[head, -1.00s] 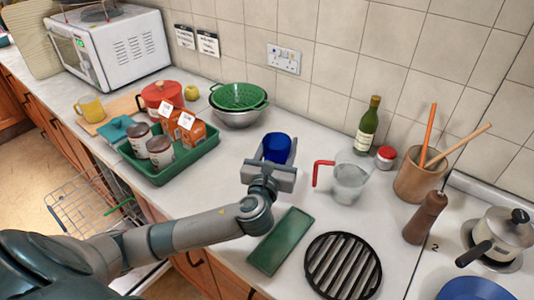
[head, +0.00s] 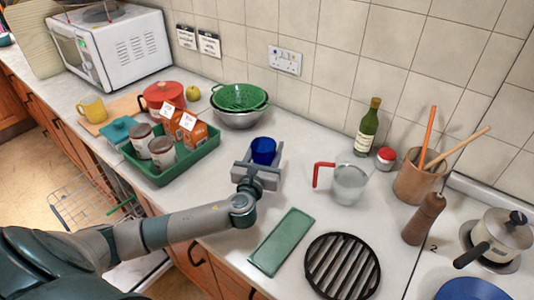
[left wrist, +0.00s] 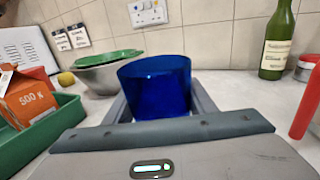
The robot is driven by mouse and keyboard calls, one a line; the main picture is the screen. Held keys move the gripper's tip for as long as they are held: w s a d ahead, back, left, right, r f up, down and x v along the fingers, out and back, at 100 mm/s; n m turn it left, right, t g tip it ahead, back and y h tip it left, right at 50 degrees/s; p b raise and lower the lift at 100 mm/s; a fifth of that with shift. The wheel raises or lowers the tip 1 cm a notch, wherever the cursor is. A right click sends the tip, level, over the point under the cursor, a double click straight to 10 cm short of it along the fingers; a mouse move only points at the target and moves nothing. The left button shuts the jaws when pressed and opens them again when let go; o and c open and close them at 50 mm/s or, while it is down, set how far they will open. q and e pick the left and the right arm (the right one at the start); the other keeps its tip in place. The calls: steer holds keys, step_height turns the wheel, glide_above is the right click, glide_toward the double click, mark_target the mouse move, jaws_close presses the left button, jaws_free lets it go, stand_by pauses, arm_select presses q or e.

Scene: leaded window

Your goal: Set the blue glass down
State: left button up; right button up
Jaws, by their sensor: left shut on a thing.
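The blue glass (head: 263,151) is upright between the fingers of my left gripper (head: 260,160), which is shut on it. In the left wrist view the blue glass (left wrist: 157,86) fills the space just beyond the palm, a finger on each side. It is over the pale worktop (head: 225,215), between the green tray and the measuring jug. Its base is hidden by the gripper, so I cannot tell whether it touches the worktop. My right gripper is not in view.
The green tray (head: 172,174) with tins and cartons stands to the left. A colander in a metal bowl (head: 240,117) is behind. The jug with a red handle (head: 348,184) is to the right. A green slab (head: 281,242) and a black round grate (head: 342,267) lie in front.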

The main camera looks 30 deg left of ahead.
arm_select(q)
step_height(320, 180, down, 2)
steer(key=shift+f, duration=0.2)
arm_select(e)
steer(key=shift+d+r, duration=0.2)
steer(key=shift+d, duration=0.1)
arm_select(q)
steer(key=shift+f, duration=0.1)
steer(key=o, duration=1.3)
steer(key=shift+f, duration=0.1)
